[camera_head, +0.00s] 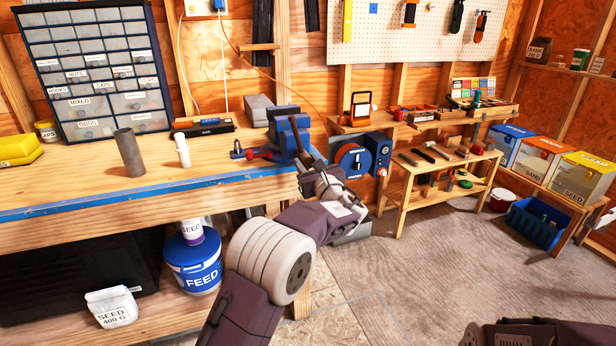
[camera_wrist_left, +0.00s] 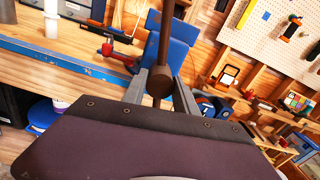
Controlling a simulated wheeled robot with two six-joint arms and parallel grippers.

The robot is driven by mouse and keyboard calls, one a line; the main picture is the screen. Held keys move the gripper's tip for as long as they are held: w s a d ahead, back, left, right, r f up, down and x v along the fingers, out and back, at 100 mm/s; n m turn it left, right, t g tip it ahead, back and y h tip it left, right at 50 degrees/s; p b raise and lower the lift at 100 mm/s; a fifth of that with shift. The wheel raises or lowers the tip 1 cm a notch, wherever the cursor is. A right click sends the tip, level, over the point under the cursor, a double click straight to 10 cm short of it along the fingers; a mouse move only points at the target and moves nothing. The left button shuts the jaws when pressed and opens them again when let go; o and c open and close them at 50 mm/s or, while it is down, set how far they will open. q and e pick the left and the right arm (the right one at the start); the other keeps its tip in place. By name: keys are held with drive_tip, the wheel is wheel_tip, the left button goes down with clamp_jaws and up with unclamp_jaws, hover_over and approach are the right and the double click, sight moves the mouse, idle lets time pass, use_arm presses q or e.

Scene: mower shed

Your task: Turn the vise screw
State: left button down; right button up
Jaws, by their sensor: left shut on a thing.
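A blue vise (camera_head: 288,132) is mounted at the right end of the workbench. In the left wrist view its blue body (camera_wrist_left: 178,48) stands behind a brown screw head (camera_wrist_left: 159,82) with a bar handle (camera_wrist_left: 166,32) running up from it. My left gripper (camera_head: 312,168) is at the front of the vise. In the left wrist view my left gripper (camera_wrist_left: 160,90) has one grey finger on each side of the screw head and is shut on the screw handle. The exact contact is partly hidden. My right gripper does not show.
The workbench (camera_head: 120,204) holds a grey pipe (camera_head: 129,153), a white bottle (camera_head: 183,151) and a red-and-blue clamp (camera_head: 252,154) left of the vise. A blue reel (camera_head: 354,161) stands close on the right. A blue feed bucket (camera_head: 193,262) sits below. Floor (camera_head: 430,260) is open at right.

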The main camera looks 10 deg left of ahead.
use_arm(q)
drive_tip(key=n+b, duration=0.3)
drive_tip(key=shift+n+b, duration=0.3)
drive_tip(key=shift+b, duration=0.05)
drive_tip(key=n+b, duration=0.3)
drive_tip(key=b, duration=0.1)
drive_tip(key=shift+r+n, duration=0.1)
drive_tip(key=shift+n, duration=0.2)
drive_tip(key=shift+d+n+b, duration=0.1)
drive_tip(key=shift+n+b, duration=1.3)
drive_tip(key=shift+n, duration=0.3)
drive_tip(key=shift+s+n+b, duration=0.1)
drive_tip(key=shift+n+b, duration=1.15)
drive_tip(key=shift+n, duration=0.55)
drive_tip(key=shift+r+n+b, duration=0.1)
drive_tip(key=shift+n+b, duration=0.95)
drive_tip(key=shift+n, duration=0.85)
drive_tip(key=shift+n+b, duration=0.65)
drive_tip(key=shift+n, duration=0.95)
drive_tip(key=shift+s+r+n+b, duration=0.15)
drive_tip(key=shift+n+b, duration=0.45)
drive_tip(key=shift+n, duration=1.5)
drive_tip(key=shift+r+n+b, duration=0.1)
drive_tip(key=shift+n+b, duration=0.2)
drive_tip(key=shift+n, duration=2)
